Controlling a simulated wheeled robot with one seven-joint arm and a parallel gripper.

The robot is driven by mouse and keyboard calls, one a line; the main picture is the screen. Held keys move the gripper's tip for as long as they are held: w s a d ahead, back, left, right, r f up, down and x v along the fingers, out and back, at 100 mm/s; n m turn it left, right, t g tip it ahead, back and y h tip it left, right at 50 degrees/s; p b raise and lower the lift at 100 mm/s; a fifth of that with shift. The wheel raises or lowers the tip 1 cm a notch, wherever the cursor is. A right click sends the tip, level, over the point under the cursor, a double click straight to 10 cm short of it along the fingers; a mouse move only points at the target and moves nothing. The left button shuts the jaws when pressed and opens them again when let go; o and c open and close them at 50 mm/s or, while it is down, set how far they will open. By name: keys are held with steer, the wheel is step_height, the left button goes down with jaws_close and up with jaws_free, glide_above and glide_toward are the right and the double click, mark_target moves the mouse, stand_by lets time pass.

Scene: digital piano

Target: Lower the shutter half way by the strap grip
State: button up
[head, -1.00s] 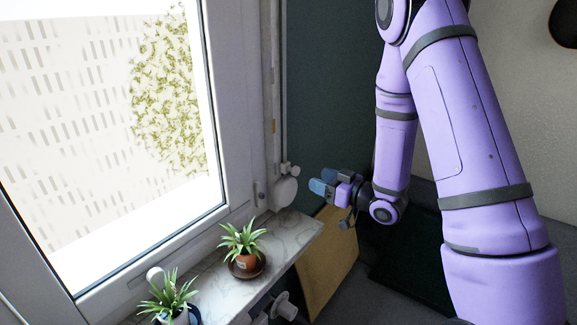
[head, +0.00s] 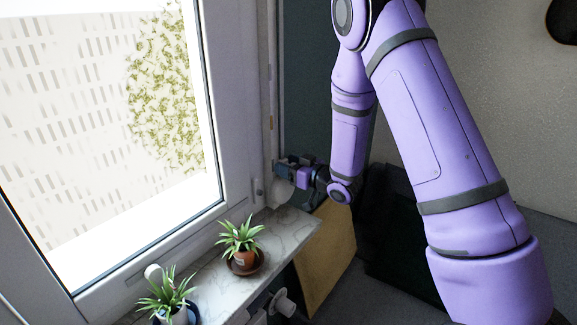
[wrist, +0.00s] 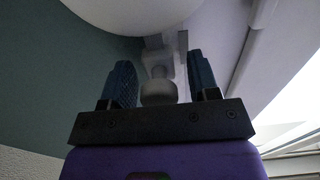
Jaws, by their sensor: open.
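The strap grip, a small pale knob (wrist: 158,92), sits between the two blue fingers of my gripper (wrist: 162,80) in the wrist view. The jaws are open on either side of it, with a gap showing. In the head view my gripper (head: 284,169) is at the wall beside the window frame and hides the grip. The pale shutter strap (head: 274,90) runs up the wall above it. A round white strap winder (head: 281,193) shows partly just below the gripper; a large white round shape (wrist: 130,10) fills the top of the wrist view.
The window (head: 100,130) is bright, and no lowered shutter shows in its visible part. A marble sill (head: 215,277) carries two potted plants (head: 240,240) (head: 169,296) below the gripper. A radiator knob (head: 284,304) and a wooden panel (head: 325,255) are lower down.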

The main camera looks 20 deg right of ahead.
mark_target(277, 119)
jaws_close()
step_height(277, 119, up, 13)
steer(key=shift+r, duration=0.1)
stand_by(0.5)
jaws_free()
steer(key=v, duration=1.1)
